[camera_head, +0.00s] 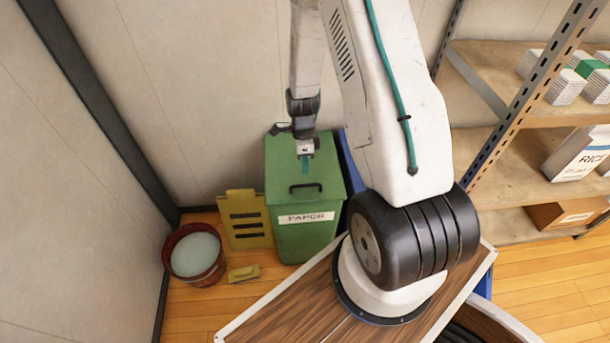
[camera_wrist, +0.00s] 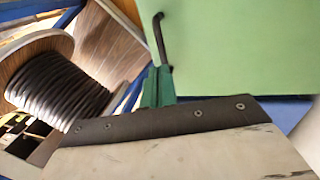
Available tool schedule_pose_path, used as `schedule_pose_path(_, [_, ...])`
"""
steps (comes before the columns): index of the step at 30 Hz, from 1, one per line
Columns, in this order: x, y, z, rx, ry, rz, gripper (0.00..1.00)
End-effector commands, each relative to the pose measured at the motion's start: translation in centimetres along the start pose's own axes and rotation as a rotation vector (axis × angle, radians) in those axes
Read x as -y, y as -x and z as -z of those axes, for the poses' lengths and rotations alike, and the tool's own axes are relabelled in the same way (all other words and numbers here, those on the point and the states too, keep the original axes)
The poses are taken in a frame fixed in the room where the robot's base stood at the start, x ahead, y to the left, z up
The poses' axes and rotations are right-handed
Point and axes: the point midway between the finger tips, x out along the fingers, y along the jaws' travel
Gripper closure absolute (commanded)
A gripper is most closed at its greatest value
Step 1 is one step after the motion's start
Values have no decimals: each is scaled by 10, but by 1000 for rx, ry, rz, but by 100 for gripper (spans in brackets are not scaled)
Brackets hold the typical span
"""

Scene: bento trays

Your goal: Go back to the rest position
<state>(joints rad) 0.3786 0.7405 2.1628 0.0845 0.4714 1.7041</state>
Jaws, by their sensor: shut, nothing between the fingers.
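My gripper (camera_head: 305,167) shows at the end of my arm in the head view, in front of the green bin's lid. Its teal fingers point down and are shut with nothing held. In the wrist view the shut fingers (camera_wrist: 158,84) appear near the middle, beside the dark handle (camera_wrist: 161,42) of the green lid (camera_wrist: 240,45). The gap between fingers and lid is hard to judge. My arm rises from its base on the wooden top (camera_head: 290,308) of my body.
A green bin (camera_head: 306,240) with a white label stands by the wall. Left of it are a yellow slotted panel (camera_head: 245,219), a reddish bucket (camera_head: 180,277) and a small yellow block (camera_head: 243,273). A shelf rack (camera_head: 500,155) holds boxes at right. A black cable spool (camera_wrist: 60,88) shows in the wrist view.

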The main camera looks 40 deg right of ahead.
Motion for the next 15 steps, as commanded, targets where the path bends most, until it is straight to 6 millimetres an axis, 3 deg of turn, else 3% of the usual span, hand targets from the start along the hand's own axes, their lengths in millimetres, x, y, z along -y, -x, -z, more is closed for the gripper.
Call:
schedule_pose_path(1, [0,15,0,1,0,6,100])
schedule_pose_path(6, [-1,52,0,1,1,6,100])
schedule_pose_path(15, [-3,84,0,0,1,3,100])
